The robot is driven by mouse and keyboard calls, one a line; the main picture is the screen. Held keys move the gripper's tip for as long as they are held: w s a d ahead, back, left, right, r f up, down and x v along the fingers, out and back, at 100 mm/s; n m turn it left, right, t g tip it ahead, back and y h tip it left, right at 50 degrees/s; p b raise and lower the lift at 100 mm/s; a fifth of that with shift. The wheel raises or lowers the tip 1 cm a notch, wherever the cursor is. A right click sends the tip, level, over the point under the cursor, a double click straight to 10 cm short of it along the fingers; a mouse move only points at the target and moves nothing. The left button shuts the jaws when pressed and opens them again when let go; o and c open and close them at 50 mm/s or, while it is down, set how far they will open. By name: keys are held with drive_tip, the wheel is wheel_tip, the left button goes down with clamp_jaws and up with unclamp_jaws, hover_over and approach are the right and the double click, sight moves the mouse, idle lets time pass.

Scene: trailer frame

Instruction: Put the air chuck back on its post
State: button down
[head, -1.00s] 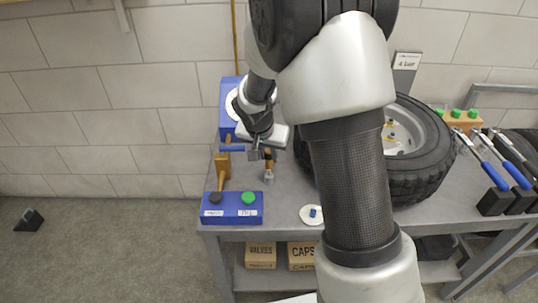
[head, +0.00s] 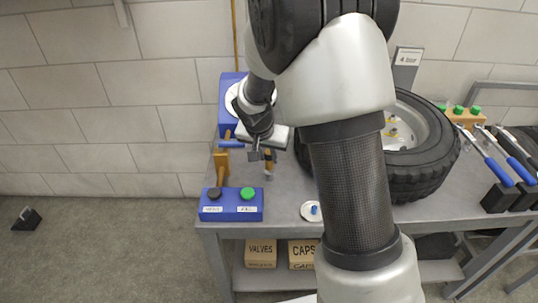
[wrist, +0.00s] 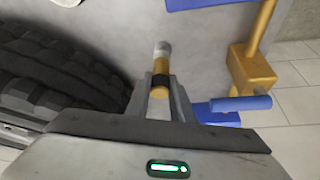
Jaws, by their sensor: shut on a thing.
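My gripper (head: 256,154) is over the left end of the bench. In the wrist view its two fingers (wrist: 161,102) are closed on a short brass cylinder with a black band and a grey tip, which I take to be the air chuck (wrist: 161,66). In the head view the air chuck (head: 269,164) hangs below the fingers, grey tip lowest. To its left stands a brass upright with a block (head: 221,163); a blue horizontal peg (head: 231,144) sticks out of it toward my gripper. The wrist view also shows this peg (wrist: 241,103), apart from the chuck. I cannot tell which part is the post.
A blue box with black and green buttons (head: 231,206) sits at the bench's front left. A blue unit (head: 231,98) is behind the gripper.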

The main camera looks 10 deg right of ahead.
drive_tip(key=shift+f+b, duration=0.6)
drive_tip(key=c, duration=1.5)
unclamp_jaws()
drive_tip(key=shift+o, duration=0.6)
drive_tip(key=o, duration=0.4)
drive_tip(key=shift+r+p, duration=2.55)
drive_tip(key=shift+r, duration=1.5)
